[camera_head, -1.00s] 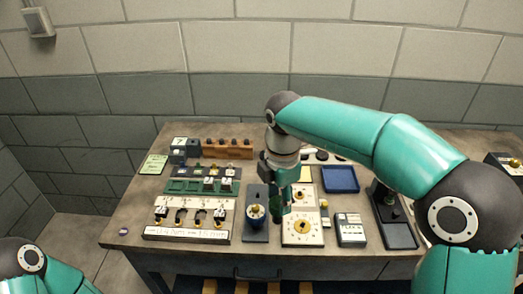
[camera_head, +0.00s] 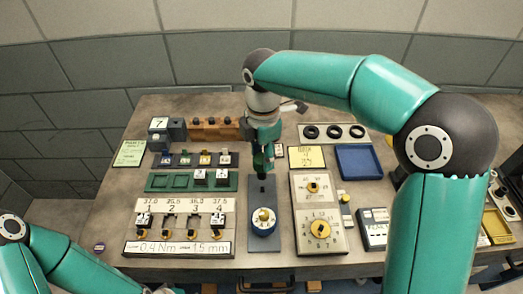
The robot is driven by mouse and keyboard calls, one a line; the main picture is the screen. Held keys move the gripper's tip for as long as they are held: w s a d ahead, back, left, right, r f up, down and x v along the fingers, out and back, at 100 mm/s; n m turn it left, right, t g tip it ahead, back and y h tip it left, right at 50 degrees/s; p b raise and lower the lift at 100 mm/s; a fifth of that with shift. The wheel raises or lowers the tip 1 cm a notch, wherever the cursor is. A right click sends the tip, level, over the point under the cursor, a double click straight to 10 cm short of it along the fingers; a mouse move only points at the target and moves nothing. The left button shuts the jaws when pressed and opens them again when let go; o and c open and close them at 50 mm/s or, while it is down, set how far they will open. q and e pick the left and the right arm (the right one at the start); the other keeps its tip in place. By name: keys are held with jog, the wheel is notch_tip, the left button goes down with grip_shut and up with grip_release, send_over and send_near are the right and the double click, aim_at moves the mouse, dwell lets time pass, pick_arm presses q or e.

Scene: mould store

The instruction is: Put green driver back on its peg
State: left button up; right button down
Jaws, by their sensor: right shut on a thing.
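My right gripper (camera_head: 262,146) is shut on the green driver (camera_head: 261,161), over the back of a dark plate with a round dial (camera_head: 263,220). The driver is roughly upright, with its dark lower end pointing down; the jaws hide its upper part. I cannot tell whether its tip touches anything. A wooden rack (camera_head: 215,133) with several dark knobs or pegs stands at the back, left of the gripper. I cannot tell which peg is the driver's. My left arm shows at the lower left, but its gripper is not in view.
Left of the dial are a numbered panel (camera_head: 142,249) and a green tray (camera_head: 162,182). Right of it are a pale panel with yellow knobs (camera_head: 333,190), a yellow note (camera_head: 306,157), a blue tray (camera_head: 358,160) and a strip with three black rings (camera_head: 332,138).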

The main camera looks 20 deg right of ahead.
aim_at(263, 172)
notch_tip(263, 172, down, 3)
jog(key=b, duration=0.2)
jog(key=shift+w+f+b, duration=0.1)
jog(key=shift+f+b, duration=0.05)
jog(key=shift+b, duration=0.25)
jog(key=shift+f+b, duration=0.3)
jog(key=shift+f, duration=0.4)
jog(key=shift+d+f+p, duration=0.1)
jog(key=shift+f+p, duration=0.1)
jog(key=shift+p, duration=0.15)
dwell(0.9)
jog(key=shift+f+b, duration=0.55)
jog(key=shift+f, duration=0.4)
dwell(0.5)
jog(key=c, duration=0.5)
grip_release()
jog(key=shift+o, duration=0.3)
